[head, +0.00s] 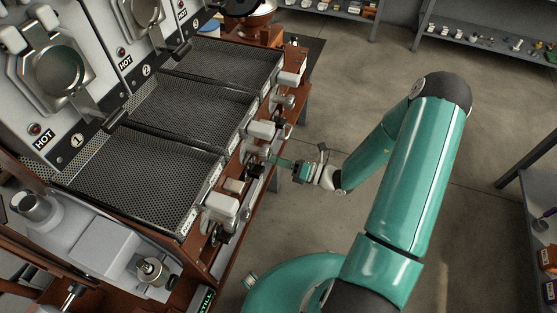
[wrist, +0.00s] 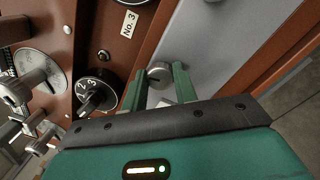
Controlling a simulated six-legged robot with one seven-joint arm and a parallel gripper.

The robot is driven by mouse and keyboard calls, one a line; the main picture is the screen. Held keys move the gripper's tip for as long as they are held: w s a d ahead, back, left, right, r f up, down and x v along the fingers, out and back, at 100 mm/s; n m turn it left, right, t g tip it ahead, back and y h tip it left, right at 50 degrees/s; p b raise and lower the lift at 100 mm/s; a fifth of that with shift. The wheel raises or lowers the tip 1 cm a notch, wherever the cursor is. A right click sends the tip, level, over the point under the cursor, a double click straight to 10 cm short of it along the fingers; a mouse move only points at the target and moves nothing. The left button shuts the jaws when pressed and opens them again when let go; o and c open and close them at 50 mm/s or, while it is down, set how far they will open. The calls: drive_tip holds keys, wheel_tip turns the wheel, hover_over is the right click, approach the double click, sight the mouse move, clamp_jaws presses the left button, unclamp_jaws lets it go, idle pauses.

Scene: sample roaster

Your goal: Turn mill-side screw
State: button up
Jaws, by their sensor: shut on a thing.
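A round metal screw (wrist: 160,72) with a slot across its head sits on a grey panel in the wrist view. The two green fingers of my gripper (wrist: 159,82) are on either side of it, shut on it. In the head view, my gripper (head: 279,160) reaches to the front of the roaster, beside the middle trays. The screw is too small and too hidden to make out there.
A black numbered dial (wrist: 97,92) and a No. 3 label (wrist: 130,22) are close to the left of my fingers. A round white scale with a metal knob (wrist: 34,76) is farther left. Perforated cooling trays (head: 135,178) lie behind the roaster's front. The floor (head: 345,100) is open on the right.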

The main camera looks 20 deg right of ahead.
drive_tip(key=shift+m, duration=1.3)
drive_tip(key=o, duration=1)
drive_tip(key=shift+c, duration=0.2)
drive_tip(key=v, duration=1.3)
drive_tip(key=shift+s+d, duration=0.25)
drive_tip(key=shift+s, duration=0.05)
